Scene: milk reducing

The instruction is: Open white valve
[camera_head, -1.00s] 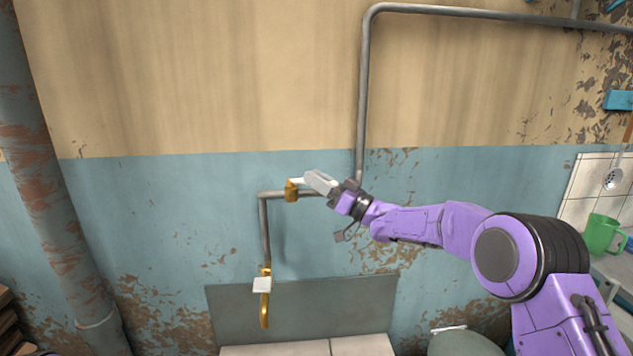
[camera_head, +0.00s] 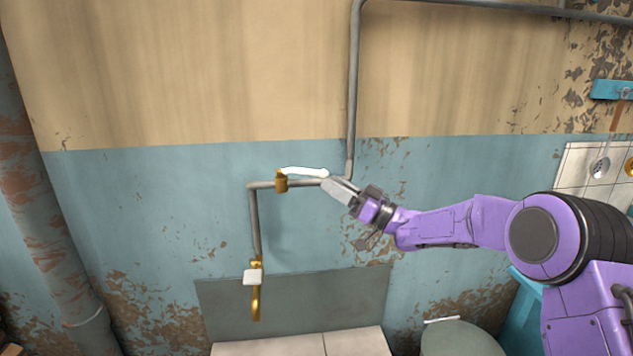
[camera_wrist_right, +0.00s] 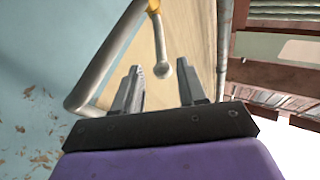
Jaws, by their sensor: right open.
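The white valve is a white lever (camera_head: 303,171) on a brass fitting (camera_head: 281,182) on the grey wall pipe. In the head view the lever points right, along and slightly above the horizontal pipe. In the right wrist view the lever (camera_wrist_right: 160,48) runs down from the brass body, its rounded end between the spread fingers. My right gripper (camera_head: 328,181) is open at the lever's free end, with fingers (camera_wrist_right: 161,72) apart. I cannot tell whether a finger touches the lever. My left gripper is not in view.
A brass tap with a white handle (camera_head: 253,277) hangs lower on the same pipe, above a tiled ledge (camera_head: 300,345). A vertical grey pipe (camera_head: 354,90) runs close behind my right gripper. A thick rusty pipe (camera_head: 45,225) stands at left. The wall between is bare.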

